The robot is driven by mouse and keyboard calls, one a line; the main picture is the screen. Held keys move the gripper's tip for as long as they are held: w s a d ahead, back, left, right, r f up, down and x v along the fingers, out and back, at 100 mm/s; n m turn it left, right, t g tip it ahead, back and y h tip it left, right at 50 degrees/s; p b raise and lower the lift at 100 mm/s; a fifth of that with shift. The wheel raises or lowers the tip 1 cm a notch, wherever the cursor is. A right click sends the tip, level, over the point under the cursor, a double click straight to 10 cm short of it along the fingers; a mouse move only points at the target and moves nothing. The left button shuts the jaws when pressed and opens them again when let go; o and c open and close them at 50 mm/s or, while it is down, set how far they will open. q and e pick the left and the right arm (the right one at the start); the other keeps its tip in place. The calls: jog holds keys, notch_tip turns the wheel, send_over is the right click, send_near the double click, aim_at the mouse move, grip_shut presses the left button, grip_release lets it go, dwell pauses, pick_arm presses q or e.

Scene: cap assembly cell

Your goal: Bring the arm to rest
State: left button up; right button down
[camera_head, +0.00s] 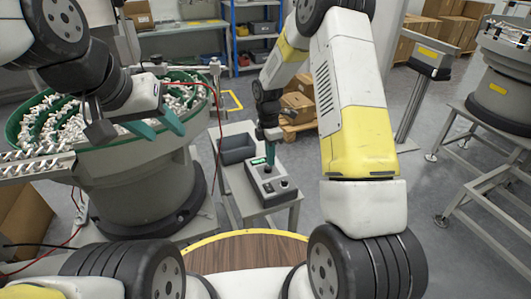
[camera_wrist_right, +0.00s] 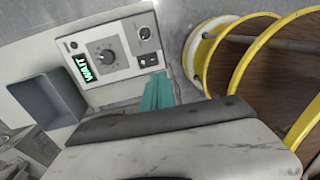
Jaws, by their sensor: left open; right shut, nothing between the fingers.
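My left gripper (camera_head: 166,134) is open, its two teal fingers apart and empty, in front of the green-rimmed bowl feeder (camera_head: 150,178). My right gripper (camera_head: 269,170) is shut with nothing in it. It points down at the control box (camera_head: 282,189) on the small table. In the right wrist view its teal fingers (camera_wrist_right: 158,93) lie together over the edge of the control box (camera_wrist_right: 112,48). The box has a dial, a smaller knob, a switch and a lit display reading WAIT. I cannot tell whether the fingertips touch the box.
A dark grey bin (camera_head: 238,149) stands on the small table (camera_head: 232,184) behind the control box. The bowl feeder holds many small pale parts. A round wooden surface with a yellow rim (camera_head: 246,252) is close in front. Blue shelving (camera_head: 256,30) and boxes stand behind.

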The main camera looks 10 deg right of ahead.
jog(key=shift+s+r, duration=0.1)
jog(key=shift+r, duration=0.55)
jog(key=s+d+r+m+t, duration=0.1)
jog(key=s+r+m, duration=0.2)
jog(key=r, duration=0.4)
jog(key=s+d+r+m+t+y, duration=0.1)
jog(key=s+r+m, duration=0.2)
jog(key=r, duration=0.4)
jog(key=s+d+r+m+t, duration=0.1)
jog(key=s+r+m, duration=0.15)
jog(key=r, duration=0.45)
jog(key=s+d+r+m+t, duration=0.1)
jog(key=s+r+m+t, duration=0.1)
jog(key=s+r+m, duration=0.2)
jog(key=s+r+m+t+y, duration=0.1)
jog(key=s+r+m, duration=0.3)
jog(key=s+m, duration=0.4)
jog(key=shift+s+d+t+y, duration=0.35)
jog(key=shift+s+t, duration=0.45)
jog(key=shift+s, duration=1.5)
